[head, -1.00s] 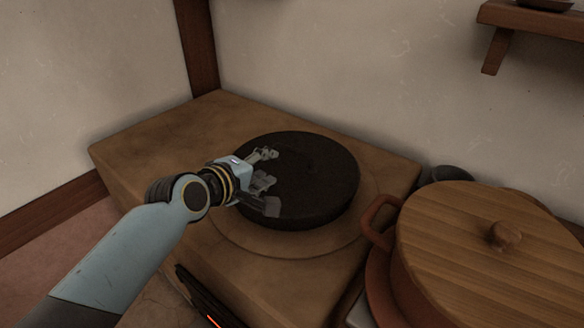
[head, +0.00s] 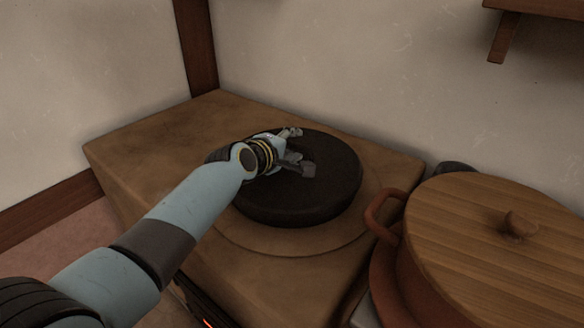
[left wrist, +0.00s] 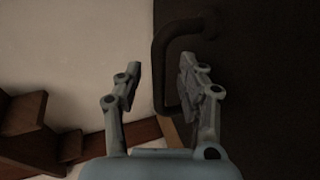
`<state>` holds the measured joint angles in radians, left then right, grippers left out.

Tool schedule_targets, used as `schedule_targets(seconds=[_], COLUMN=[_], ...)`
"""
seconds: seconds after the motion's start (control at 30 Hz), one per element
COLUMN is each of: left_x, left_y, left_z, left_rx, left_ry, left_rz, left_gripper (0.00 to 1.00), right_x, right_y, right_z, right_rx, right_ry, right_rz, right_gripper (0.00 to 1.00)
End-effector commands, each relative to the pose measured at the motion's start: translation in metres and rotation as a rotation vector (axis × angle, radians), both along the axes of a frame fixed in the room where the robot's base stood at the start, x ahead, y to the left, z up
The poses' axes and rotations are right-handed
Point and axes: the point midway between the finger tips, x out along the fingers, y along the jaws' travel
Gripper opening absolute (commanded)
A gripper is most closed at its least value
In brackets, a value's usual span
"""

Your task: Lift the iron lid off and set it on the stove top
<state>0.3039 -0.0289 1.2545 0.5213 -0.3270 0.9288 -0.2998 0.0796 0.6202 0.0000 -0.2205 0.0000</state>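The iron lid (head: 315,205) is a thick, round, black disc lying flat on the round raised ring of the clay stove top (head: 150,135). My left gripper (head: 301,151) is over the lid, with its fingers spread apart. In the left wrist view the lid's dark surface (left wrist: 275,80) fills the right side. Its dark bar handle (left wrist: 161,65) shows between the two open fingers of my left gripper (left wrist: 160,72), with a visible gap to the left finger. Whether the right finger touches the handle I cannot tell. My right gripper is not in view.
A terracotta pot (head: 400,265) with a wooden lid (head: 470,240) stands at the right, its side handle close to the stove. A dark round vessel (head: 455,168) is behind it. The stove top's back left is bare. A wall shelf (head: 545,6) is at upper right.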

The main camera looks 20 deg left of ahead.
Motion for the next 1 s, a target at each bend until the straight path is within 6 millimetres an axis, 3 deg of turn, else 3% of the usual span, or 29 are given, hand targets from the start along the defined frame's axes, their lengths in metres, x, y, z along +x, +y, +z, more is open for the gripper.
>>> schedule_targets(seconds=[0.13, 0.43, 1.0], left_x=[-0.0002, -0.0004, 0.0021], left_y=[-0.0001, -0.0001, 0.0006], left_z=[0.0011, 0.0011, 0.0063], left_rx=[0.0, 0.0, 0.002], left_ry=[-0.001, -0.001, -0.012], left_rz=[0.0, 0.0, 0.001], left_gripper=[0.37, 0.0, 0.0], right_x=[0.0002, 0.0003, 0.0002], right_y=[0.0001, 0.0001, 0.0], right_z=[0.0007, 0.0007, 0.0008], right_rx=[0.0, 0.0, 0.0], right_ry=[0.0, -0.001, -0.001], right_rz=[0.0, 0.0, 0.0], right_gripper=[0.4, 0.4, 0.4])
